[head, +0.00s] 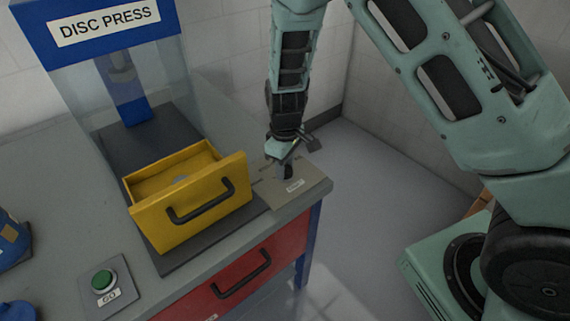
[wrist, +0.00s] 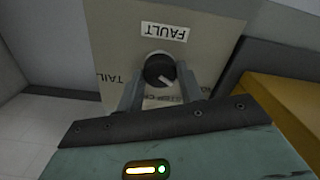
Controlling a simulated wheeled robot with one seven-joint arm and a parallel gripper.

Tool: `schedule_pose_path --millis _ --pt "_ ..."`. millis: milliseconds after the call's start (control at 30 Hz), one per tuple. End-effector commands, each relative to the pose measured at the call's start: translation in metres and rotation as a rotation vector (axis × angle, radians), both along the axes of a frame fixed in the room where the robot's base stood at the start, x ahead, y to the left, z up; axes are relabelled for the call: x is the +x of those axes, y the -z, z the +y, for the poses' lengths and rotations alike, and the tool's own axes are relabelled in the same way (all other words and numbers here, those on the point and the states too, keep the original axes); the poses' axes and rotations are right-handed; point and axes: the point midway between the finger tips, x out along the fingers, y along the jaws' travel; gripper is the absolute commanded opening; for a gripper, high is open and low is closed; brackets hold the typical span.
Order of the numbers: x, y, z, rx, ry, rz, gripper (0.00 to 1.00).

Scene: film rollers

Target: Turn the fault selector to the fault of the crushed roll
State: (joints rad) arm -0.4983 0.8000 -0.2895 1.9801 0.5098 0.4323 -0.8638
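The fault selector is a black round knob (wrist: 158,70) on a beige panel (wrist: 215,45) with an upside-down "FAULT" label. Its pale pointer mark points to the lower right in the wrist view. "TAIL" is printed left of the knob; other lettering below and to the right is partly hidden by my fingers. In the head view the panel (head: 312,185) sits at the bench's right corner. My gripper (wrist: 160,88) is open, with one finger on each side of the knob and small gaps visible. No crushed roll can be made out.
A yellow drawer (head: 234,205) of the disc press (head: 100,22) stands open just left of the panel. A green GO button (head: 103,280) is at the front left. A red drawer (head: 255,268) is below the bench top. Blue objects (head: 12,240) sit at the left edge.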

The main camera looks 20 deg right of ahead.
Motion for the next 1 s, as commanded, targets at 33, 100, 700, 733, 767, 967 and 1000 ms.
schedule_pose_path --millis 33,100,700,733,767,967,1000 --pt "0.0001 -0.0002 -0.0001 0.0 0.0 0.0 0.14" --pt "0.0001 -0.0002 -0.0002 0.0 0.0 0.0 0.14" --pt "0.0005 -0.0022 -0.0001 0.001 0.261 0.001 0.14" --pt "0.0006 -0.0023 -0.0001 0.001 0.289 0.001 0.14" --pt "0.0007 -0.0024 -0.0002 0.001 0.317 0.0 0.14" --pt "0.0007 -0.0025 -0.0004 0.0 0.508 0.0 0.14" --pt "0.0007 -0.0025 -0.0004 0.0 0.546 0.0 0.14"
